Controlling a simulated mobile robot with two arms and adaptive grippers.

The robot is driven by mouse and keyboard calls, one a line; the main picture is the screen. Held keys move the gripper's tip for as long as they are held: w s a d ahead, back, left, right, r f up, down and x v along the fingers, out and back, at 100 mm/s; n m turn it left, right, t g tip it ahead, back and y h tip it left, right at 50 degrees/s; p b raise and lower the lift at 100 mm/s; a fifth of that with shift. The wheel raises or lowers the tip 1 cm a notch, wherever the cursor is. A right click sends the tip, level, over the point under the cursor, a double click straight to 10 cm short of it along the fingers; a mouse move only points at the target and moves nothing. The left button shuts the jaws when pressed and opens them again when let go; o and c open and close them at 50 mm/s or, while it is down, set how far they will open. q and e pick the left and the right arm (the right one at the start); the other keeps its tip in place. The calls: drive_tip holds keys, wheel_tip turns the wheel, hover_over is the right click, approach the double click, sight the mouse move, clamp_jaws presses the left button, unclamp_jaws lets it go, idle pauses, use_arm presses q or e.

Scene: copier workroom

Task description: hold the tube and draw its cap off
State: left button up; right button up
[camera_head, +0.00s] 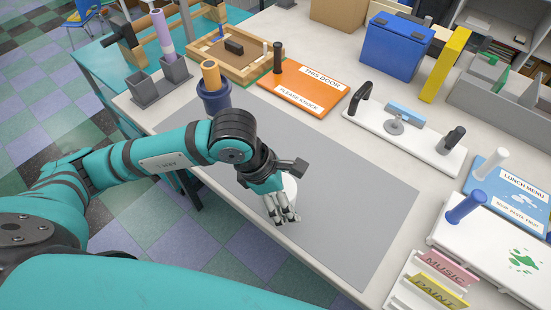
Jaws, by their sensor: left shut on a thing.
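My left gripper (283,217) points down over the grey mat (345,205) near the table's front edge. It is shut on a white rounded thing (291,187), mostly hidden behind the fingers. I cannot tell whether this is the tube or its cap. A lilac tube-like cylinder (162,35) stands upright in a grey block with sockets (158,83) at the back left. An orange cylinder (210,72) stands in a dark blue holder (214,97) just behind my left arm. My right gripper is not in view.
An orange door sign (303,88), a white board with black handles (400,138), a blue box (393,47) and a yellow block (446,64) stand behind the mat. Signs and a blue-handled white board (490,250) fill the right. The mat's right part is clear.

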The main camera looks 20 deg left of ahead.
use_arm(q)
drive_tip(key=shift+w, duration=0.25)
drive_tip(key=p, duration=0.5)
hover_over(286, 157)
drive_tip(key=a, duration=0.1)
drive_tip(key=shift+s+a+f, duration=0.1)
drive_tip(key=shift+s+f, duration=0.15)
drive_tip(key=shift+f, duration=0.45)
wheel_tip(286, 157, down, 3)
drive_tip(key=shift+f+p, duration=0.15)
drive_tip(key=shift+p, duration=0.7)
drive_tip(key=shift+f, duration=0.2)
drive_tip(key=o, duration=1.1)
drive_tip(key=shift+o, duration=0.2)
drive_tip(key=shift+r, duration=0.1)
